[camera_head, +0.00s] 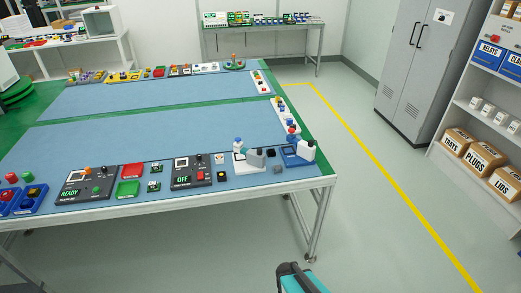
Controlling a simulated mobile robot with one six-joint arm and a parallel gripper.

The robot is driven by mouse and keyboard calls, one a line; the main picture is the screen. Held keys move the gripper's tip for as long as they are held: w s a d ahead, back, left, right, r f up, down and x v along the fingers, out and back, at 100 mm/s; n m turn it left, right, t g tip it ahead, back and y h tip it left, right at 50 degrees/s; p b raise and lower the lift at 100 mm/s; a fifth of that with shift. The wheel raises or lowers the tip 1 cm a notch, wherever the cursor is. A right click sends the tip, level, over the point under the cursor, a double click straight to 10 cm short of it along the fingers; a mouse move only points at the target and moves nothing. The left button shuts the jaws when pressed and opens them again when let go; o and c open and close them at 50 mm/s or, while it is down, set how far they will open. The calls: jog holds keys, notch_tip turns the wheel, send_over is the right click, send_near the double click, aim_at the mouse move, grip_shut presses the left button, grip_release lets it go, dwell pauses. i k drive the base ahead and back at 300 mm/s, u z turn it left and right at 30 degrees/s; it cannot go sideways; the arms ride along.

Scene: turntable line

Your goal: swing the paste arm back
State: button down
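At the near right corner of the long table (125,206) stand two small white-and-blue devices. The left device (243,163) has a white base, a blue-topped part and a grey block. The right device (296,155) has a blue base and a pale block tilted to the right. Either may carry the paste arm; I cannot tell which from this distance. My gripper is not in view. Only a dark and teal part, seemingly mine, shows at the bottom edge, well short of the table and apart from both devices.
A READY panel (85,187) and an OFF panel (191,173) lie along the near edge, with red and green trays (129,188) between. A grey cabinet (415,70) and a shelf with boxes (459,143) stand right. Floor right of the table is clear.

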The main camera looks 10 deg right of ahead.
aim_at(256, 158)
jog(key=u, duration=0.15)
jog(key=i, duration=0.6)
jog(key=z, duration=0.5)
jog(key=k, duration=0.15)
jog(key=u, duration=2.85)
